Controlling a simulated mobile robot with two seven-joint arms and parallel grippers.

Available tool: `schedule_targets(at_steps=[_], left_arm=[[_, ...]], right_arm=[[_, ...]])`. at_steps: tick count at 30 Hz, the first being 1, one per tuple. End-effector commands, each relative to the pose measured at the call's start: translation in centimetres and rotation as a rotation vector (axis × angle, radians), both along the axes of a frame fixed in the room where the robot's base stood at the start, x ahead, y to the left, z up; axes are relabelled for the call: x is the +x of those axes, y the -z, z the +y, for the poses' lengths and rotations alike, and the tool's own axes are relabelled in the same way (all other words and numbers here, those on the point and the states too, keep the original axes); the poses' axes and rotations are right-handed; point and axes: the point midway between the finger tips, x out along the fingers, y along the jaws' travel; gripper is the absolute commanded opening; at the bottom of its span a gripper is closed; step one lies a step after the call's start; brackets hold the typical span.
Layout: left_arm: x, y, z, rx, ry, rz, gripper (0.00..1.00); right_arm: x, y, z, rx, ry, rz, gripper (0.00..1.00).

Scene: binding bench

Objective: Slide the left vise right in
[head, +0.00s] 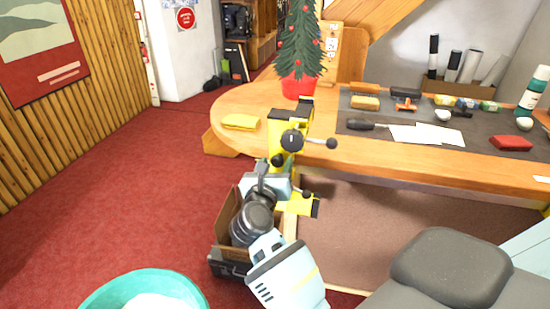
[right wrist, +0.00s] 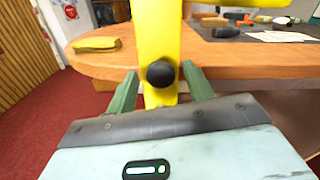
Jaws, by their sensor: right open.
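A yellow vise (head: 275,138) with black jaws is fixed at the front edge of the wooden bench, towards its left end. A black crank handle (head: 320,142) sticks out to its right. My right gripper (head: 277,174) is just in front of the vise and below its top. In the right wrist view the vise's yellow body (right wrist: 156,35) carries a round black knob (right wrist: 161,73). The two green fingers of my right gripper (right wrist: 161,92) stand open on either side of the knob, with gaps showing. The left gripper does not show.
The bench (head: 240,98) carries a potted tree (head: 300,50), a yellow cloth (head: 240,122) and a dark mat (head: 375,145) with tools. An open box (head: 227,225) stands beneath my right arm. A teal tub (head: 110,290) is at the lower left. Red floor is clear at left.

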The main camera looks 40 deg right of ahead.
Motion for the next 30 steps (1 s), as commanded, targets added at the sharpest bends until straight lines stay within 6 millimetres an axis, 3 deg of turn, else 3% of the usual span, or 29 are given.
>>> schedule_targets(at_steps=[10, 22, 30], left_arm=[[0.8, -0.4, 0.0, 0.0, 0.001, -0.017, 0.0], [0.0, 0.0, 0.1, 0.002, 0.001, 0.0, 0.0], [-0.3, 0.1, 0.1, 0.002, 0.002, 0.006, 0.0]], right_arm=[[0.0, 0.1, -0.2, 0.001, -0.001, 0.001, 0.52], [0.0, 0.1, -0.2, 0.001, -0.001, 0.001, 0.0], [0.1, 0.1, -0.4, 0.0, -0.001, 0.001, 0.0]])
